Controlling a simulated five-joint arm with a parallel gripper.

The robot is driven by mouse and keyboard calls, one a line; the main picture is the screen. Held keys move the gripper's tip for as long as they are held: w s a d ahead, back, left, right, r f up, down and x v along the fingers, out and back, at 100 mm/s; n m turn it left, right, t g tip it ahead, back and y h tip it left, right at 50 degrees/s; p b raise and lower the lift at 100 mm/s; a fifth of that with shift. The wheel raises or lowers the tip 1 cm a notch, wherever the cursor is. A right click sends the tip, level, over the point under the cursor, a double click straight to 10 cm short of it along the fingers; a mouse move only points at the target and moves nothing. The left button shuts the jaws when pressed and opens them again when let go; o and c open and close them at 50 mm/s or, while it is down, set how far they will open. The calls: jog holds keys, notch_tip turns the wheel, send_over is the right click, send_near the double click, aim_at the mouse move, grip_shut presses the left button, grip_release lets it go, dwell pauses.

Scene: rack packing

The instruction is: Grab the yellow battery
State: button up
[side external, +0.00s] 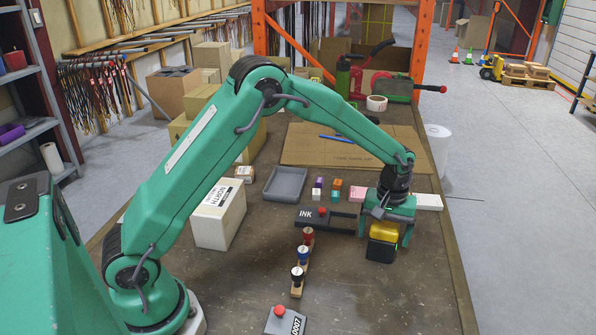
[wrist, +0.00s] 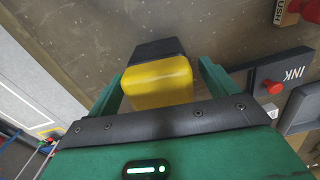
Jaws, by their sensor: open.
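The yellow battery (side external: 383,231) has a yellow upper part and a black lower part and stands near the right side of the table. My gripper (side external: 387,232) is over it, pointing down, with the fingers around its upper part. In the wrist view the yellow battery (wrist: 160,82) sits between the two green fingers of my gripper (wrist: 160,85). The black part (wrist: 155,50) shows beyond the yellow part. The battery's far side is hidden in the side view.
The INK pad (side external: 312,216) with a red knob lies just left of my gripper; it also shows in the wrist view (wrist: 294,75). Several stamps stand in a wooden holder (side external: 301,270). A grey tray (side external: 285,184) and small coloured blocks (side external: 318,188) lie behind. The table's front right is clear.

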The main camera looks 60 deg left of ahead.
jog(key=c, duration=1.4)
jog(key=shift+o, duration=0.2)
jog(key=shift+r, duration=0.2)
jog(key=shift+r, duration=0.5)
jog(key=r, duration=0.3)
jog(key=shift+s+d+r, duration=0.1)
jog(key=shift+d, duration=0.1)
jog(key=s+d+r, duration=0.6)
jog(key=s+d, duration=0.1)
jog(key=d, duration=0.1)
jog(key=shift+s+d+r, duration=0.15)
jog(key=shift+d+r, duration=0.1)
jog(key=shift+d, duration=0.05)
